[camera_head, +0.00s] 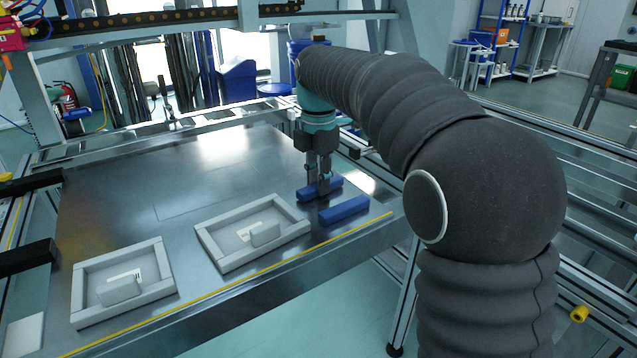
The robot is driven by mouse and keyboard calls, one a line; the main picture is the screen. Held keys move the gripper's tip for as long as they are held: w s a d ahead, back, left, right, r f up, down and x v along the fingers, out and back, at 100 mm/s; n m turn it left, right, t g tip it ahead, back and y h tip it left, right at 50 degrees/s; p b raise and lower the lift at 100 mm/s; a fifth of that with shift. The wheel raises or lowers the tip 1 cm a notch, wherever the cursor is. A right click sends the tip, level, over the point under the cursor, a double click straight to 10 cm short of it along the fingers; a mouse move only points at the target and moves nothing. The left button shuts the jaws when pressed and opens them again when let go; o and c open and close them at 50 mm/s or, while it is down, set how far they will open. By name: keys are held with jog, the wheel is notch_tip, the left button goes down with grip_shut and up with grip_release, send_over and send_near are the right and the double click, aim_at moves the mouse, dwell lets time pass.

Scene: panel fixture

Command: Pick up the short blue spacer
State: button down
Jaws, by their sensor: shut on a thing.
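Two blue spacers lie near the right side of the metal panel. My gripper (318,183) points down and is shut on the farther blue spacer (335,184), which looks slightly shorter. The fingers hide part of its middle. I cannot tell whether it rests on the panel or is just off it. The nearer blue spacer (344,209) lies free on the panel, a little in front and to the right, roughly parallel to the held one.
A pale framed tray (213,245) with a light block (265,233) is left of the spacers. A second framed tray (79,290) with a similar block is at the front left. A yellow line (240,278) runs along the panel's front edge. The panel's back left is clear.

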notch_tip(320, 180, up, 4)
jog(key=shift+f+p, duration=0.15)
jog(key=shift+p, duration=0.35)
jog(key=d+r, duration=0.3)
jog(key=d, duration=0.2)
jog(key=s+d+r+p, duration=0.1)
jog(key=d+r, duration=0.3)
jog(key=d, duration=0.2)
jog(key=shift+s+d, duration=0.25)
jog(key=shift+d, duration=0.05)
jog(key=shift+s, duration=0.1)
